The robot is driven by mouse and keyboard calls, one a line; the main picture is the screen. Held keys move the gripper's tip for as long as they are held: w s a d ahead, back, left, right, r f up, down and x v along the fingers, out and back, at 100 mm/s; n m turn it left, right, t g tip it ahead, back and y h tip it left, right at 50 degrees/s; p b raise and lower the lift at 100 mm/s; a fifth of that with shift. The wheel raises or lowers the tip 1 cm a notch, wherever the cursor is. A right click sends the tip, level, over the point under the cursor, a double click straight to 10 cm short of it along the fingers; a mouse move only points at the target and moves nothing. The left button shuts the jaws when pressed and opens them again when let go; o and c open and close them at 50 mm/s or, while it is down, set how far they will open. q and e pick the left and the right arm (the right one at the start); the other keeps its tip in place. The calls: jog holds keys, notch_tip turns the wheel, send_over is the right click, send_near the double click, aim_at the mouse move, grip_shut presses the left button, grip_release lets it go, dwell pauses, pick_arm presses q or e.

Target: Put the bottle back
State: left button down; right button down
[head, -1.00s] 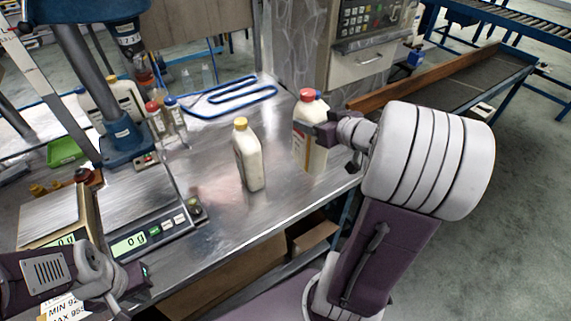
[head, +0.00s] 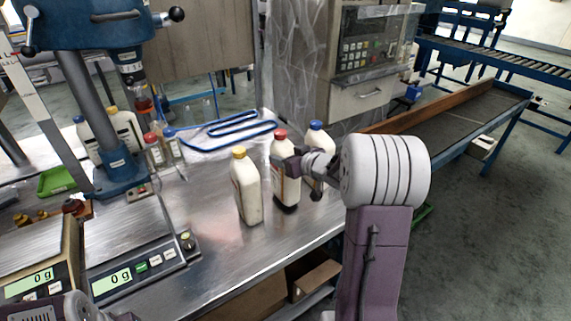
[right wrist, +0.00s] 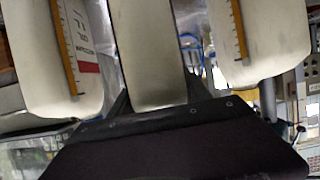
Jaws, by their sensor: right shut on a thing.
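The red-capped white bottle (head: 284,186) is upright between the yellow-capped bottle (head: 246,192) and the blue-capped bottle (head: 318,146). My right gripper (head: 279,158) comes in from the right and is shut on the red-capped bottle's upper body. A dark patch shows under this bottle; I cannot tell whether it touches the table. In the right wrist view the held bottle (right wrist: 148,50) fills the middle, with a bottle on either side. My left gripper (head: 105,313) barely shows at the bottom left edge, its fingers mostly cut off.
The steel table (head: 215,250) has free room in front of the bottles. Scales (head: 135,270) and a blue drill-like stand (head: 100,125) are at left. A blue tube loop (head: 235,130) lies behind. A control cabinet (head: 365,70) stands at the back right.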

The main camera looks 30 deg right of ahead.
pick_arm(q)
jog(key=shift+w+f, duration=0.1)
jog(key=shift+f, duration=0.35)
pick_arm(e)
jog(key=shift+w+f, duration=0.15)
jog(key=shift+f, duration=0.55)
pick_arm(q)
jog(key=shift+f, duration=0.1)
pick_arm(e)
jog(key=shift+f, duration=0.1)
jog(key=shift+c, duration=2.4)
grip_release()
jog(key=shift+f, duration=0.1)
pick_arm(q)
notch_tip(320, 180, up, 4)
jog(key=p, duration=0.3)
jog(key=shift+f, duration=0.25)
pick_arm(e)
jog(key=v, duration=1.2)
